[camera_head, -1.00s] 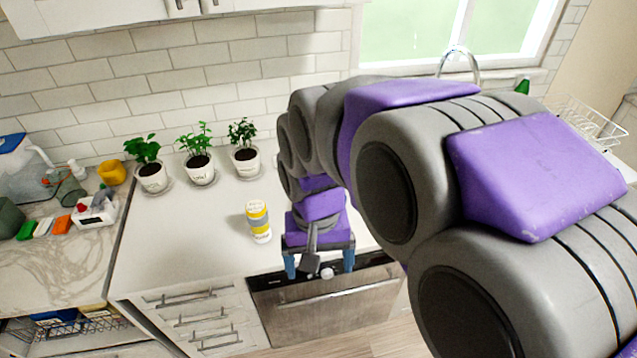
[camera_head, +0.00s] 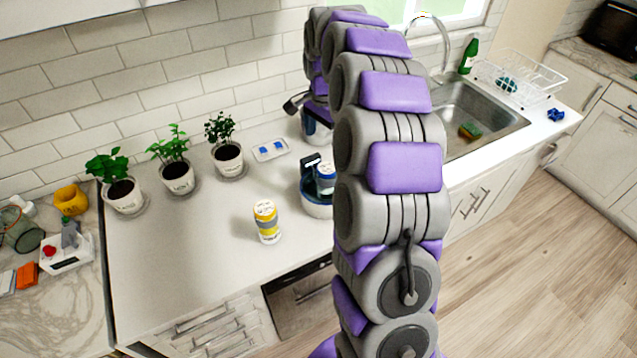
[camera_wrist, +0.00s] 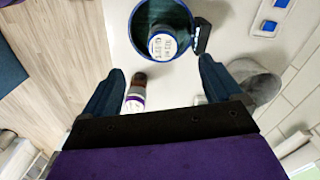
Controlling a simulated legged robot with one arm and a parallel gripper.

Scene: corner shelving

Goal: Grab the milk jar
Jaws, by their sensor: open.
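A white and yellow jar (camera_head: 267,222) stands upright on the white counter in the head view. A second jar (camera_head: 326,174) with a blue and white top sits in a blue pot (camera_head: 317,209); in the wrist view a white lettered lid (camera_wrist: 164,46) shows inside the pot (camera_wrist: 128,28). I cannot tell which is the milk jar. My gripper (camera_wrist: 160,74) is open, its blue fingers spread just below the pot in the wrist view. A dark-capped bottle (camera_wrist: 135,98) shows between the fingers, apparently not gripped. My arm partly hides the gripper in the head view.
Several potted plants (camera_head: 177,176) line the back wall. A small tray with blue pieces (camera_head: 270,150) lies behind the pot. A sink (camera_head: 480,115) and dish rack (camera_head: 515,80) are at the right. The counter's front left is clear.

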